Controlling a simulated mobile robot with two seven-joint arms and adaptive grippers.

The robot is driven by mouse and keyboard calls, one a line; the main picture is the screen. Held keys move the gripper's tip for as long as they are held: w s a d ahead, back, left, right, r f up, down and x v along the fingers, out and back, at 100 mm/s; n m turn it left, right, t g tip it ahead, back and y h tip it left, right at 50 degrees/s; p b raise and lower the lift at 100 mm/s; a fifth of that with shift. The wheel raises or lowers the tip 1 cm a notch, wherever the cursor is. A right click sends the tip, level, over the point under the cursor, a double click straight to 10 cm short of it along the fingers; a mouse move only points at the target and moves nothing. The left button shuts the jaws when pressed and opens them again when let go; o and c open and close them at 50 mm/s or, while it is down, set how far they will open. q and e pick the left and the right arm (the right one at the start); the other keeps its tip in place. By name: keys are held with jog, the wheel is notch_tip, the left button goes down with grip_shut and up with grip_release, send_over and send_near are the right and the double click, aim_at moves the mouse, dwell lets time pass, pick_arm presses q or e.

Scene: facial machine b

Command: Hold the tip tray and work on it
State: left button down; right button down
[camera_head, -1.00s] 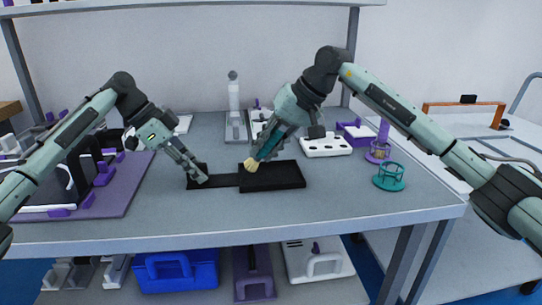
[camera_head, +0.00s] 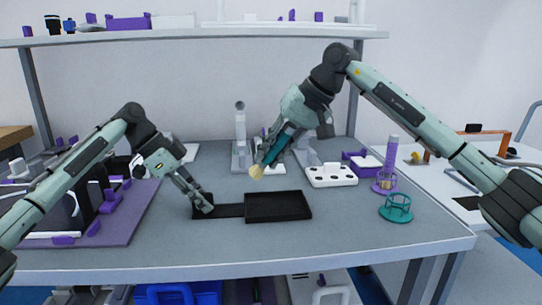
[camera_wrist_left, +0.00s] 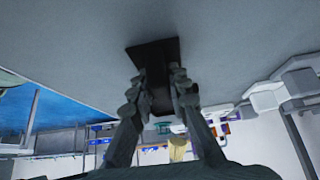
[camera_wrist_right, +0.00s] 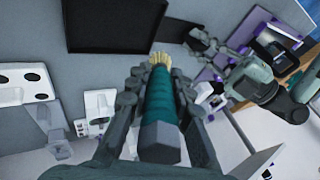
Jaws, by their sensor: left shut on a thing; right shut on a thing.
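The black tip tray (camera_head: 278,207) lies flat on the grey table, with a narrow neck and a smaller end piece at its left. My left gripper (camera_head: 204,206) is shut on the tray's left end; the left wrist view shows the dark tray (camera_wrist_left: 154,57) between its fingers. My right gripper (camera_head: 268,160) is shut on a teal-handled brush with pale bristles (camera_head: 257,172), held above and behind the tray. In the right wrist view the brush handle (camera_wrist_right: 160,110) lies between the fingers, bristles toward the tray (camera_wrist_right: 112,22) and apart from it.
A teal round stand (camera_head: 396,208) and a purple stand (camera_head: 384,183) are further right. A purple board (camera_head: 120,215) with racks fills the left side. The table front is clear.

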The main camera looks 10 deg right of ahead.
pick_arm(q)
jog(key=shift+f, duration=0.1)
jog(key=c, duration=1.4)
grip_release()
